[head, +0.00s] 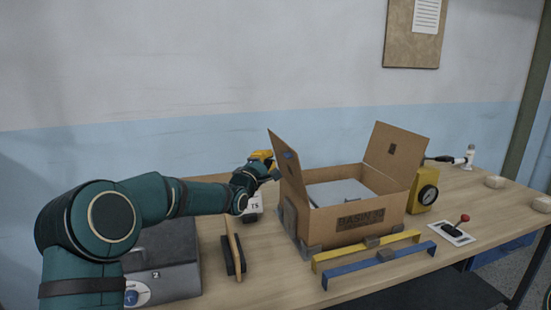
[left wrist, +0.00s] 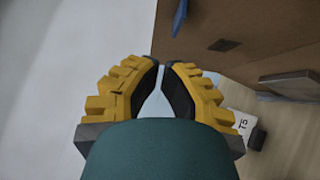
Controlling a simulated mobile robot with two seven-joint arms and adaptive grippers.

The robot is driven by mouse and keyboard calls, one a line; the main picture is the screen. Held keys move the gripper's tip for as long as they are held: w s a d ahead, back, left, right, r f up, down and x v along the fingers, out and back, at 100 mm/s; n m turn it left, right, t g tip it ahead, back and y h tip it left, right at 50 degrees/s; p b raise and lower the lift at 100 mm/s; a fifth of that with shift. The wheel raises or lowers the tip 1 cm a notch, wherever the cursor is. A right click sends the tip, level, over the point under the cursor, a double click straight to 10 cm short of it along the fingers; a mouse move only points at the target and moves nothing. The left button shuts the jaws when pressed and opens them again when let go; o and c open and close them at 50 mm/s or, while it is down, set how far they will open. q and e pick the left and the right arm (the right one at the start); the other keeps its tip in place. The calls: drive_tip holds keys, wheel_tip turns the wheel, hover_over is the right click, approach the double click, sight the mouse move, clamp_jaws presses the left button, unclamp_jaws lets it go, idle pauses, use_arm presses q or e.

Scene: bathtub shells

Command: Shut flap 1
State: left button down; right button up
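An open cardboard box (head: 372,222) marked "BASIN" stands on the table with a pale grey item (head: 338,192) inside. Its left flap (head: 287,165) and right flap (head: 395,152) both stand up, leaning outward. I cannot read which flap is numbered 1. My left gripper (head: 266,159) is just left of the left flap, on its outer side. In the left wrist view its yellow fingers (left wrist: 162,68) are nearly together with nothing between them, and brown cardboard (left wrist: 255,35) fills the upper right. My right gripper is not in view.
A yellow bar (head: 335,258) and blue bar (head: 350,286) lie before the box. A yellow gauge (head: 425,192) and red-knobbed lever (head: 456,227) stand right. A dark grey case (head: 165,262) and upright wooden board (head: 233,245) are left.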

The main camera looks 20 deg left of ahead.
use_arm(q)
drive_tip(key=shift+w+d+r, duration=0.15)
drive_tip(key=shift+w+d, duration=0.2)
drive_tip(key=shift+d, duration=0.2)
drive_tip(key=shift+w+d+r, duration=0.15)
drive_tip(key=shift+w+d, duration=0.2)
drive_tip(key=shift+d, duration=0.15)
drive_tip(key=shift+d+r, duration=0.1)
